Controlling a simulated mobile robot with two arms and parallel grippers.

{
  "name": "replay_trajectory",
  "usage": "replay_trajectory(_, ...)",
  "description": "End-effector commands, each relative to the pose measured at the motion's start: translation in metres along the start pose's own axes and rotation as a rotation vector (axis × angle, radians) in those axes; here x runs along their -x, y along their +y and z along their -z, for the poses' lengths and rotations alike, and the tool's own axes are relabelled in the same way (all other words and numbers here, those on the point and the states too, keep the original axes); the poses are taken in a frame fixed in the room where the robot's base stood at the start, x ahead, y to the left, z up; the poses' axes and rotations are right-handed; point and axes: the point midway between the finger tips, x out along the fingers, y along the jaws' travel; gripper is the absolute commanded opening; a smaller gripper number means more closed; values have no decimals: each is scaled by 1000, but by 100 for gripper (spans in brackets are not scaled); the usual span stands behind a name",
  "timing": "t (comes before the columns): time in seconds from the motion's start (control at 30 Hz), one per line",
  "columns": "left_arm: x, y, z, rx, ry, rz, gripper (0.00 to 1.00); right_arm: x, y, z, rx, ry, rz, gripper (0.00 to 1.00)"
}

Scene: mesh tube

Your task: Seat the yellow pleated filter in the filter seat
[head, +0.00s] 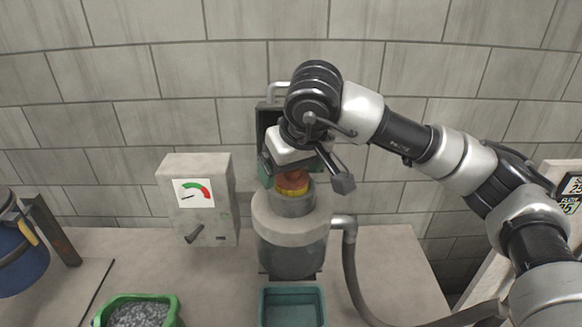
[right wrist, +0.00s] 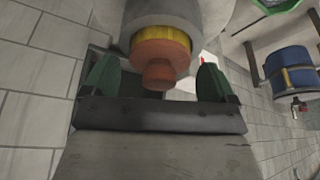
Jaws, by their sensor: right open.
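The yellow pleated filter (head: 292,193) stands upright with its lower part inside the grey round filter seat (head: 292,208) on top of the grey canister. An orange cap with a knob (right wrist: 160,62) tops it. The yellow band (right wrist: 172,38) also shows in the right wrist view, at the seat's rim; how deep it sits is hidden. My right gripper (head: 291,170) is above the cap. In the right wrist view its green fingers (right wrist: 157,82) are spread on either side of the knob, with gaps between. My left gripper is not in view.
A box with a dial gauge and lever (head: 197,198) stands left of the canister. A green tray of grey granules (head: 138,312) and a teal bin (head: 292,307) are in front. A hose (head: 349,270) runs down at right. A blue drum (head: 20,245) is at far left.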

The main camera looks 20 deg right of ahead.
Motion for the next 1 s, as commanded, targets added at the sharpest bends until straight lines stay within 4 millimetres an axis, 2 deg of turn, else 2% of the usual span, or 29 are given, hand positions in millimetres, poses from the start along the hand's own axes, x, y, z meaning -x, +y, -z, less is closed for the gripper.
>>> replay_trajectory(0.17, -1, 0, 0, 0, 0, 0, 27, 2, 0, 0, 0, 1, 0, 88)
replay_trajectory(0.27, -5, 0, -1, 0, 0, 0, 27, 10, 0, 1, 0, 5, 1, 88)
replay_trajectory(0.37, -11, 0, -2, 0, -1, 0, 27, 26, 0, 0, 2, 7, 1, 88)
replay_trajectory(0.7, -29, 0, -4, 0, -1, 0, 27, 96, 0, 0, 1, 4, 1, 88)
replay_trajectory(0.83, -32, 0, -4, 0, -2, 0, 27, 112, 0, 0, 1, 2, 0, 88)
replay_trajectory(1.0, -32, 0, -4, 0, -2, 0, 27, 120, 0, 0, 1, 0, 0, 88)
